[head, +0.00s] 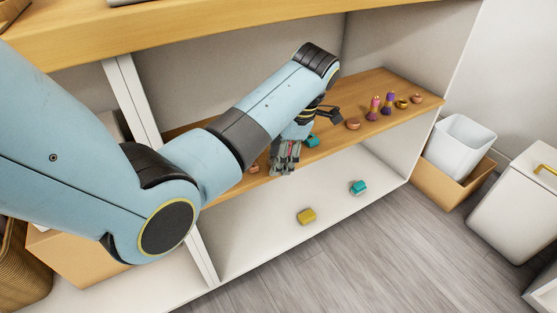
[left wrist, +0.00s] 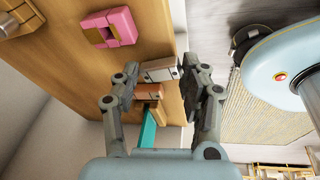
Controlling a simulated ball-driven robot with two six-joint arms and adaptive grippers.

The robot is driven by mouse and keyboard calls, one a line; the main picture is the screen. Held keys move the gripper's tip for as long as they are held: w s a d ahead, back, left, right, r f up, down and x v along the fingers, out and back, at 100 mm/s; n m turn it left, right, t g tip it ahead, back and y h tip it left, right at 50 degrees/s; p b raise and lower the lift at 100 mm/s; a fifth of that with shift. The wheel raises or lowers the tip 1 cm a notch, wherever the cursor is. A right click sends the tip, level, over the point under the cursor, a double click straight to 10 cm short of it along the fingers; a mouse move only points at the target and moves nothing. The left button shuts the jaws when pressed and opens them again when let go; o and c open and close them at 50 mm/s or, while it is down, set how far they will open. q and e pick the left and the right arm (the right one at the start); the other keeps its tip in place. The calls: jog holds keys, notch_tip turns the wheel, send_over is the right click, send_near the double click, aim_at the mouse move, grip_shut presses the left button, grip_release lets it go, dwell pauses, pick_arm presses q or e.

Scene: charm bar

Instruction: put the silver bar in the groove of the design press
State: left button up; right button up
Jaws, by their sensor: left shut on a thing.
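My left gripper (head: 285,158) reaches over the front edge of the wooden shelf. In the left wrist view its two fingers (left wrist: 164,78) are on either side of a small silver bar (left wrist: 160,69), and it is shut on that bar. A copper block (left wrist: 148,92) and a teal piece (left wrist: 149,130) show just behind the bar in that view. A pink block with a dark recess (left wrist: 116,27) sits on the wood at upper left of that view. I cannot tell which piece is the design press, and no groove is clear. My right gripper is not in view.
The wooden shelf (head: 400,87) holds a teal block (head: 312,141), a copper piece (head: 353,124), a pink bottle (head: 374,106) and a purple bottle (head: 388,102). Yellow (head: 306,216) and teal (head: 358,187) blocks lie on the white lower shelf (head: 260,240). A white bin (head: 460,143) stands right.

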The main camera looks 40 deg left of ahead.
pick_arm(q)
jog(key=shift+f, duration=0.15)
jog(key=shift+p, duration=0.3)
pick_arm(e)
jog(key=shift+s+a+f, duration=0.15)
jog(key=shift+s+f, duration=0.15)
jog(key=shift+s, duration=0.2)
pick_arm(q)
jog(key=shift+f, duration=0.1)
jog(key=o, duration=0.9)
jog(key=shift+o, duration=0.7)
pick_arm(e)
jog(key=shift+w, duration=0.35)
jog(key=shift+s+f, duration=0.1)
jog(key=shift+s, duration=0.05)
